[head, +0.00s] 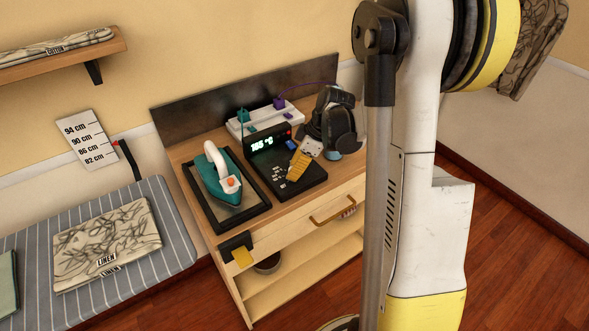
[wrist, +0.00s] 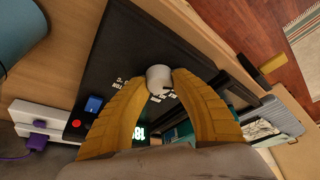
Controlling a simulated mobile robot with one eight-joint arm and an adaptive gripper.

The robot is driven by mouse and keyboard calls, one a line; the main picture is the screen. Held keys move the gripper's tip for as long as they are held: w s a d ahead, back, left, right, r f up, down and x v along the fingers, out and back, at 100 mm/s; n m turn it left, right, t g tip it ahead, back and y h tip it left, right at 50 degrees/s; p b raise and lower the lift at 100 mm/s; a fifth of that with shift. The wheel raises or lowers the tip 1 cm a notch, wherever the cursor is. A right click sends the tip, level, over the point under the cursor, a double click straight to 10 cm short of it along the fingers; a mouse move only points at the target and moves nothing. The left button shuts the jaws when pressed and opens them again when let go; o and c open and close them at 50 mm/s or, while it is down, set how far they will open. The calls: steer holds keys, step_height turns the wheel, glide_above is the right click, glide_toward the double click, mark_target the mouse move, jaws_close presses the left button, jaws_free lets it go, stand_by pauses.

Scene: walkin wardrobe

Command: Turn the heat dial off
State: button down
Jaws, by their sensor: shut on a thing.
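The heat dial (wrist: 159,74) is a pale grey round knob on a black control unit, seen in the wrist view. My gripper's yellow fingers (wrist: 160,84) are shut on it, one on each side. In the head view my gripper (head: 293,177) reaches down onto the unit from the right and hides the dial. White markings show around the dial. I cannot tell which mark the dial points to.
A teal iron (head: 221,178) stands on a black-edged tray just left of the unit. A white power strip (head: 240,127) with teal and purple plugs lies behind. A striped ironing board (head: 180,243) with folded linen (head: 105,242) is at left. A blue cylinder (wrist: 18,35) is near my gripper.

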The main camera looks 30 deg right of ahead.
steer(key=c, duration=1)
jaws_free()
steer(key=shift+c, duration=0.2)
steer(key=v, duration=1.2)
steer(key=s+a+r+m+t+h, duration=0.1)
steer(key=s+a+r+m+t, duration=0.1)
steer(key=s+a+m, duration=0.2)
steer(key=s+a+r+m+t+h, duration=0.2)
steer(key=s+a+m, duration=0.3)
steer(key=s+a, duration=0.5)
steer(key=a, duration=0.4)
steer(key=shift+s+a+r+m, duration=0.3)
steer(key=shift+s+a+r, duration=0.05)
steer(key=shift+a, duration=0.05)
